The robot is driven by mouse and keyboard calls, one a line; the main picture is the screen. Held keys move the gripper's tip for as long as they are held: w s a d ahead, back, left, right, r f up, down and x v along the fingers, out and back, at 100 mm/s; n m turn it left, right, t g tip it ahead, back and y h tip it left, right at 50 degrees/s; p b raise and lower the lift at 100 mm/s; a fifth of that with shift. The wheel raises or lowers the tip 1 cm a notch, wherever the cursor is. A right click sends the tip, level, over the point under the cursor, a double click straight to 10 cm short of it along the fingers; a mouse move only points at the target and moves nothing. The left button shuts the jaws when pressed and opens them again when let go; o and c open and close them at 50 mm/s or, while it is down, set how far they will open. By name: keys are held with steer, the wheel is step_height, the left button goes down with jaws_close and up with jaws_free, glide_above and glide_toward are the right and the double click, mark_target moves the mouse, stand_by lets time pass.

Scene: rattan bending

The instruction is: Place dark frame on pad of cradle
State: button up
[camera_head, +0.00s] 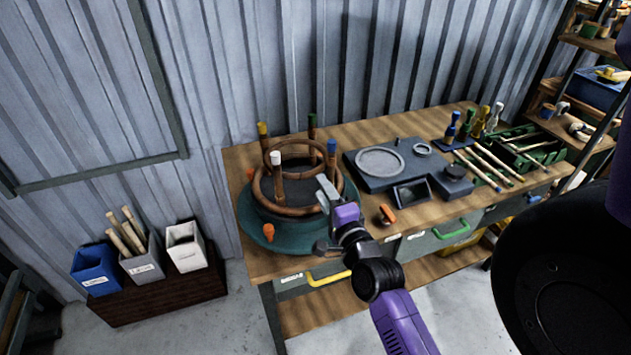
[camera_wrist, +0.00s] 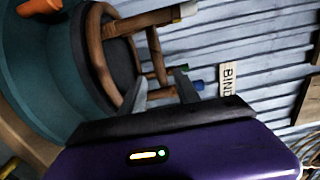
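The dark frame (camera_head: 262,190) is brown rattan: a larger lower ring, a smaller upper ring and upright legs with yellow, green, blue and white tips. It sits upright, legs up, on a round teal stand (camera_head: 258,233) with a dark pad (camera_head: 290,188) visible inside the lower ring. I cannot tell whether this stand is the cradle. My gripper (camera_head: 322,190) is at the right side of the frame. In the wrist view my gripper (camera_wrist: 162,88) has its fingers apart, near the frame's ring (camera_wrist: 92,50); I see nothing held between them, and contact is unclear.
A grey block (camera_head: 372,183) with a round pale plate (camera_head: 380,162) and a small screen (camera_head: 412,192) stands to the right. Orange knobs (camera_head: 388,214) are close by. Sticks and tools lie further right. Bins (camera_head: 185,245) stand on a box at left.

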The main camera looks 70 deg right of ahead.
steer(key=s+a+f+n+t+y, duration=0.1)
steer(key=s+a+f+n+y, duration=0.15)
steer(key=a+n, duration=0.6)
steer(key=s+a+f+n+t+y, duration=0.15)
steer(key=a+n+y, duration=0.25)
steer(key=a, duration=1)
steer(key=s+a+r+n+y, duration=0.3)
steer(key=s+a+n+y, duration=0.3)
steer(key=s+a+n, duration=0.3)
steer(key=a+n, duration=0.3)
steer(key=n, duration=0.3)
steer(key=shift+s+r+y, duration=0.35)
steer(key=shift+r, duration=0.05)
